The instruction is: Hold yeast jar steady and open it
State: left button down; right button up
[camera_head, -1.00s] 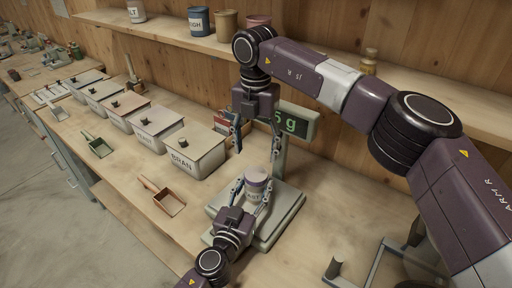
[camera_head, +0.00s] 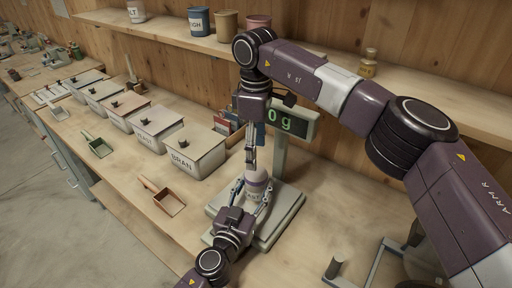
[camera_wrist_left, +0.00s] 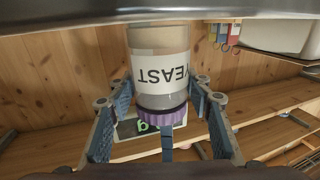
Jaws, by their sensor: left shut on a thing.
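The yeast jar (camera_head: 257,191) stands upright over the scale, pale with a purple lid. It also shows upside down in the left wrist view (camera_wrist_left: 160,75), with its purple lid (camera_wrist_left: 162,113) in place. My left gripper (camera_head: 252,190) is shut on the jar from the front, one finger on each side. My right gripper (camera_head: 250,172) points straight down just above the lid. Its fingers look close together from this angle, and I cannot tell whether they touch the lid.
The scale (camera_head: 285,222) lies under the jar, its display (camera_head: 290,122) reading 0 g. Lidded bins, the nearest marked BRAN (camera_head: 190,160), line the bench to the left. A shelf (camera_head: 180,35) runs behind.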

aim_at(256, 173)
notch_tip(256, 173, down, 8)
jog(key=shift+r, duration=0.15)
jog(key=shift+c, duration=0.4)
